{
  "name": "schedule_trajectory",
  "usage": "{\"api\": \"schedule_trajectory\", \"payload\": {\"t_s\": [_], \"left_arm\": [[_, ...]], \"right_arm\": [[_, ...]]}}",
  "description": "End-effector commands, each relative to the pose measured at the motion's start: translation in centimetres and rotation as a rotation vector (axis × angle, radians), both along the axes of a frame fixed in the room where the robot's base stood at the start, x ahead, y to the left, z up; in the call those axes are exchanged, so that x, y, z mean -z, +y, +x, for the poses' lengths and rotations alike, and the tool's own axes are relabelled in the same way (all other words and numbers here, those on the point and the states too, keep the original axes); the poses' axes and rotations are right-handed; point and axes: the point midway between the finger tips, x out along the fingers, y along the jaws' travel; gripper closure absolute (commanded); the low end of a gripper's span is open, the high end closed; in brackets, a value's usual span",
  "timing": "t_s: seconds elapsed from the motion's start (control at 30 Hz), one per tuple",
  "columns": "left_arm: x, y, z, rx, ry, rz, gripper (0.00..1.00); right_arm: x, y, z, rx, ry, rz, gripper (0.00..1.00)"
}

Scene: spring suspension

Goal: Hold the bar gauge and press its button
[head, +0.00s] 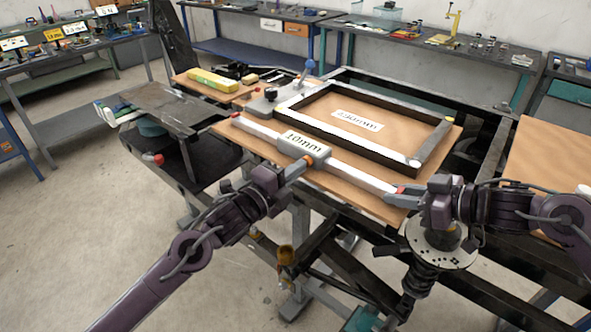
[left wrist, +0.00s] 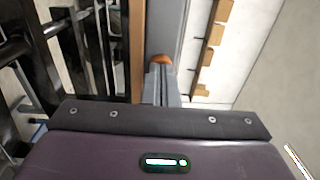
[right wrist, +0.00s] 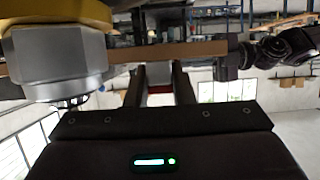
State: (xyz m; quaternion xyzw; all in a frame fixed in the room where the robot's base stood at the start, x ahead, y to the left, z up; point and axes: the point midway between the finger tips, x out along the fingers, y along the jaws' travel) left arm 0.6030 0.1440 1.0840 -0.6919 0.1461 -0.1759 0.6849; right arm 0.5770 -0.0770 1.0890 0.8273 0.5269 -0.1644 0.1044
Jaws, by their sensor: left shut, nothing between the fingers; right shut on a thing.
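The bar gauge is a long silver bar (head: 355,176) with a grey display box (head: 303,145) reading "10mm" near its middle. It lies along the front edge of the wooden board, with red ends. My right gripper (head: 398,193) is shut on its right end; red shows between the fingers in the right wrist view (right wrist: 160,88). My left gripper (head: 303,164) is shut and empty, its tips at the orange button (head: 309,160) on the box's front side. The button also shows just ahead of the tips in the left wrist view (left wrist: 162,60); I cannot tell whether they touch.
A dark rectangular frame (head: 437,142) with a "230mm" label lies behind the gauge on the board (head: 375,208). A round metal plate with a spring (head: 440,250) is below my right gripper.

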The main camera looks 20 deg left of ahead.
Motion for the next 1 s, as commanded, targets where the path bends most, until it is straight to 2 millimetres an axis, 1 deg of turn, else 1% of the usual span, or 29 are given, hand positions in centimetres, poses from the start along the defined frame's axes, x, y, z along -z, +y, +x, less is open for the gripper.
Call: {"api": "schedule_trajectory", "payload": {"t_s": [0.13, 0.33, 0.67, 0.77, 0.83, 1.0], "left_arm": [[0.0, -0.1, 0.3, 0.000, -0.001, 0.000, 1.00], [-0.1, -0.8, 1.8, 0.000, 0.000, 0.000, 1.00], [0.0, -0.9, 1.7, 0.002, 0.001, 0.001, 1.00], [0.1, -0.6, 1.2, 0.002, 0.000, 0.001, 1.00], [0.2, -0.3, 0.5, 0.002, 0.002, 0.002, 1.00], [0.5, 1.1, -2.3, 0.001, 0.005, 0.005, 1.00]], "right_arm": [[0.0, 0.0, 0.0, 0.000, 0.001, 0.000, 1.00], [0.0, 0.0, -0.1, -0.002, 0.001, 0.000, 1.00], [0.1, 0.2, -0.2, -0.008, 0.001, 0.001, 1.00], [0.1, 0.2, -0.2, -0.009, 0.001, 0.001, 1.00], [0.1, 0.2, -0.2, -0.009, 0.001, 0.001, 1.00], [0.1, 0.2, -0.2, -0.006, 0.002, 0.000, 1.00]]}}
